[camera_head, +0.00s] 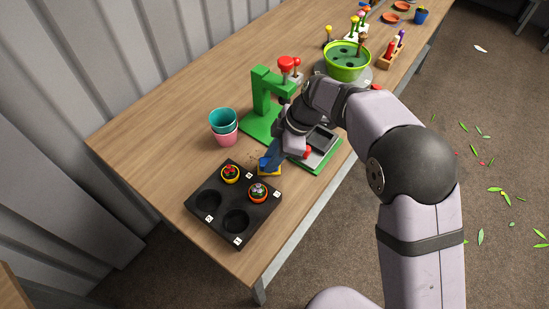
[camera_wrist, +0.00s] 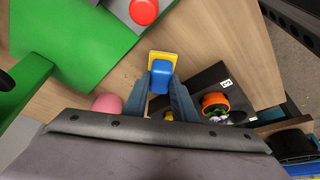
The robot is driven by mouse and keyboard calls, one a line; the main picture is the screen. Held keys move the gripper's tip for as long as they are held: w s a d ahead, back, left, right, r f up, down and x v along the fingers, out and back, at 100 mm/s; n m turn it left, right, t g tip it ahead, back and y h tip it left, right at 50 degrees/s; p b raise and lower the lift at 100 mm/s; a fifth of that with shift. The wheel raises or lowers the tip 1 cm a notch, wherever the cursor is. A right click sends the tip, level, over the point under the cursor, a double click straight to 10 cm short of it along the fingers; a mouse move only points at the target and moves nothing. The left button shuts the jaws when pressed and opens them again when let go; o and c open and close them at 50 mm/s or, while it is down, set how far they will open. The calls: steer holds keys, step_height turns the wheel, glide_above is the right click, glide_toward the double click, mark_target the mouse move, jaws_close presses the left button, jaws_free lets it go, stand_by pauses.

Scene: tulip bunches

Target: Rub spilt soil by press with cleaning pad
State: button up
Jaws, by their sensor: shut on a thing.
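My gripper (camera_head: 273,157) is shut on the cleaning pad (camera_head: 265,168), which has a yellow base and a blue grip. In the wrist view the pad (camera_wrist: 163,56) sits between my two blue-grey fingertips (camera_wrist: 162,84), over the wooden table. The pad is low at the table, between the press and the black tray; I cannot tell whether it touches the wood. The green press (camera_head: 262,95) with a red knob (camera_head: 286,63) stands behind it. A few faint dark specks, perhaps spilt soil (camera_head: 254,156), show left of the pad. My gripper hides part of the table there.
Stacked teal and pink cups (camera_head: 223,122) stand left of the press. A green planter (camera_head: 346,64) and a tool rack (camera_head: 391,54) are farther back. Bare wood lies at the left; the table's front edge is close.

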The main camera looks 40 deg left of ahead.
steer(key=shift+a+f, duration=0.1)
steer(key=shift+a, duration=1.25)
steer(key=shift+a+p, duration=0.9)
steer(key=shift+a, duration=0.9)
steer(key=shift+a, duration=0.1)
steer(key=shift+a, duration=0.25)
steer(key=shift+a+p, duration=0.7)
steer(key=shift+a, duration=0.65)
steer(key=shift+d, duration=0.1)
